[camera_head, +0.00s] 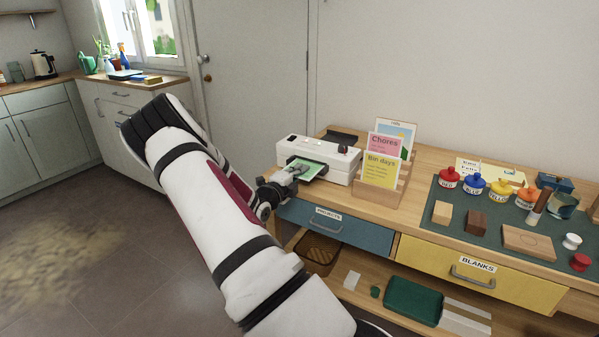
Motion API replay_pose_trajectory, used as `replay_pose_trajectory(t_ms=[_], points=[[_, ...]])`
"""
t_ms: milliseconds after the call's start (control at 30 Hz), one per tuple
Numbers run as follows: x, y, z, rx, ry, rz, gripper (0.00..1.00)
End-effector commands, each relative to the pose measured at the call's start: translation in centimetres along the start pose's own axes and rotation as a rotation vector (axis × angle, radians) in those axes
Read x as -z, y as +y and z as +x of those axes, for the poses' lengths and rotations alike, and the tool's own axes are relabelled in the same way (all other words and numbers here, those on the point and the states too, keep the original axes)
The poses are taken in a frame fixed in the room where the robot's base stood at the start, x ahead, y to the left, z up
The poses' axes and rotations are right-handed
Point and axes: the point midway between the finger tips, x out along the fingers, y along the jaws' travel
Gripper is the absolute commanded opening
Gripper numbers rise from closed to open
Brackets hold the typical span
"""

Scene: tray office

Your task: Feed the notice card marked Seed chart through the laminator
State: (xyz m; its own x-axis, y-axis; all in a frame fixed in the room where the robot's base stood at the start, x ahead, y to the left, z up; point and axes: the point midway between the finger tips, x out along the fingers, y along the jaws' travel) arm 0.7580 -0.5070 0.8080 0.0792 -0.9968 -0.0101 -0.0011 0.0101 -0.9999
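The white laminator (341,168) stands on the wooden bench against the wall. A green card (309,173) lies flat at the dark slot in its front, partly covered by my gripper; its writing is too small to read, so I cannot tell whether it is the Seed chart card. My gripper (296,171) is at the card's near left edge, touching or just over it. The fingers are too small and overlapped to show whether they are closed on the card.
A wooden rack (390,190) right of the laminator holds a pink Chores card (384,143), a yellow Bin days card (381,172) and a picture card. Paint jars (474,186) and wooden blocks (476,221) crowd the green mat (455,208). The drawers (365,236) below are shut.

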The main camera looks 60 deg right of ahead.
Motion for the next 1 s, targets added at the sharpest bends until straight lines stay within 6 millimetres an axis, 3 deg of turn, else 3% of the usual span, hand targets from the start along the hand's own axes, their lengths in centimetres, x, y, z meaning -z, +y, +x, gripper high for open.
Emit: replay_pose_trajectory(t_ms=[33, 133, 167, 800, 833, 933, 1000], points=[[0.13, -0.41, 0.63, 0.008, 0.002, 0.001, 0.04], [0.19, -0.48, 0.69, 0.010, 0.003, 0.001, 0.27], [0.20, -0.50, 0.70, 0.010, 0.003, 0.001, 0.28], [0.09, -0.31, 0.35, 0.006, 0.002, 0.002, 0.28], [0.09, -0.29, 0.34, 0.006, 0.002, 0.001, 0.30], [0.07, -0.26, 0.31, 0.005, 0.001, 0.001, 0.52], [0.07, -0.24, 0.30, 0.005, 0.001, 0.001, 0.54]])
